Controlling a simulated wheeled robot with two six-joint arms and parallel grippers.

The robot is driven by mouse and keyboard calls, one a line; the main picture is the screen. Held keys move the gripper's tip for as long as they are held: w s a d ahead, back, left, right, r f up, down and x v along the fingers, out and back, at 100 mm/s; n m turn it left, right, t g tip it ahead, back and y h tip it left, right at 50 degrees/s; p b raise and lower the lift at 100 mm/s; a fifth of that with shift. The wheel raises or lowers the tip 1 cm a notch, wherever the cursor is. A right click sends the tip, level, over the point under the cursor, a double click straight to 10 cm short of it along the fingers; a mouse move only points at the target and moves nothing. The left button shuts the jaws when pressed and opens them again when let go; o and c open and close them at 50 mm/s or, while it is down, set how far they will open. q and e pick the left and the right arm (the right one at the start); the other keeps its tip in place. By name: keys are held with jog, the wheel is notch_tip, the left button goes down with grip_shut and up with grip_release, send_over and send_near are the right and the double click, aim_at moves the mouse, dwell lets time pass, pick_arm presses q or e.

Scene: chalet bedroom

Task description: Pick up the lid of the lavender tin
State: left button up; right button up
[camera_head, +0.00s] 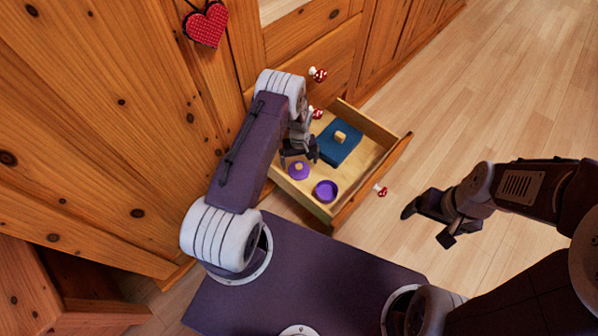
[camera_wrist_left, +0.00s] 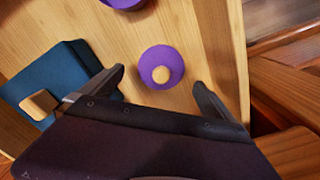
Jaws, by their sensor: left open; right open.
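The purple lid (camera_head: 298,170) with a round wooden knob lies on the floor of the open drawer. In the left wrist view the lid (camera_wrist_left: 160,68) lies ahead of and between my open fingers, apart from them. The purple tin (camera_head: 326,191) stands open beside the lid in the drawer; its edge also shows at the top of the left wrist view (camera_wrist_left: 122,3). My left gripper (camera_head: 300,158) is open and empty above the lid. My right gripper (camera_head: 425,222) is open and empty, outside the drawer over the floor.
The wooden drawer (camera_head: 385,163) is pulled out from the cabinet. A blue square lid or box (camera_head: 338,150) with a wooden knob lies farther back in it, near my left gripper's finger in the wrist view. Red mushroom-shaped knobs (camera_head: 381,190) stick out from the drawer fronts. The drawer walls stand close around.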

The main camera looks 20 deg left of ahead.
aim_at(299, 166)
pick_arm(q)
notch_tip(299, 166, down, 5)
jog(key=b, duration=0.2)
jog(key=shift+a+r+b, duration=0.1)
jog(key=shift+r+b, duration=0.1)
jog(key=shift+b, duration=0.1)
jog(key=shift+r, duration=0.2)
jog(key=c, duration=1.3)
pick_arm(e)
notch_tip(299, 166, down, 3)
jog(key=shift+f, duration=0.2)
